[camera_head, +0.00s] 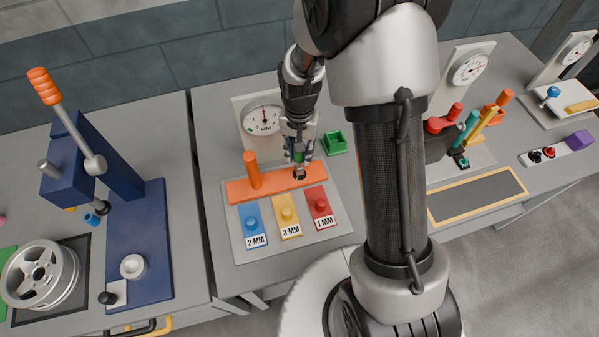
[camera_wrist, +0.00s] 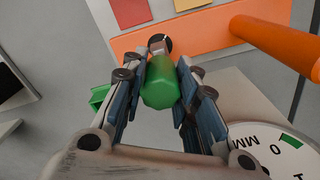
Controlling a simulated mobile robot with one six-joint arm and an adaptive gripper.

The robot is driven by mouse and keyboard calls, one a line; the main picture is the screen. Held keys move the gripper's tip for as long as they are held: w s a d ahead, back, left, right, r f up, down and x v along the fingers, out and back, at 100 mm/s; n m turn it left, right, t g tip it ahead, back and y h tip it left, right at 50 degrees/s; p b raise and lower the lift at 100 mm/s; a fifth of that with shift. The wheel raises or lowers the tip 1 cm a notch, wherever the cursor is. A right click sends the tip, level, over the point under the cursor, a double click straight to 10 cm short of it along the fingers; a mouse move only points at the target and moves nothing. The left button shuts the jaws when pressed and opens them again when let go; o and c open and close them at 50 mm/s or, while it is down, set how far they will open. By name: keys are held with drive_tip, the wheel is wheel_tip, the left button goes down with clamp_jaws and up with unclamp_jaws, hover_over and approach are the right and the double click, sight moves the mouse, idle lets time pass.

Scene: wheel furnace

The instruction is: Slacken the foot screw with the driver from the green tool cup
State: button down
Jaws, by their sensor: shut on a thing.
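My gripper (camera_head: 298,150) is shut on the driver, gripping its green handle (camera_wrist: 161,84) between both fingers. The handle also shows as a small green patch in the head view (camera_head: 299,156). The driver points down at a dark round screw (camera_head: 299,174) at the right end of the orange bar (camera_head: 276,182). In the wrist view its short metal shaft overlaps the dark screw head (camera_wrist: 165,44); I cannot tell whether the tip is seated. The green tool cup (camera_head: 335,136) stands empty-looking, right of my gripper; part of it shows in the wrist view (camera_wrist: 97,97).
An orange post (camera_head: 252,170) rises from the bar's left part. A white MM dial (camera_head: 262,121) stands behind. Blue (camera_head: 253,220), yellow (camera_head: 287,214) and red (camera_head: 319,205) blocks marked 2 MM, 3 MM and 1 MM lie in front. A blue press (camera_head: 136,240) stands left.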

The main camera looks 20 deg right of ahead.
drive_tip(key=shift+f+b, duration=0.4)
drive_tip(key=shift+f, duration=0.1)
idle(0.3)
drive_tip(key=c, duration=1.2)
unclamp_jaws()
drive_tip(key=shift+r, duration=0.1)
wheel_tip(320, 180, up, 12)
drive_tip(key=shift+f, duration=0.1)
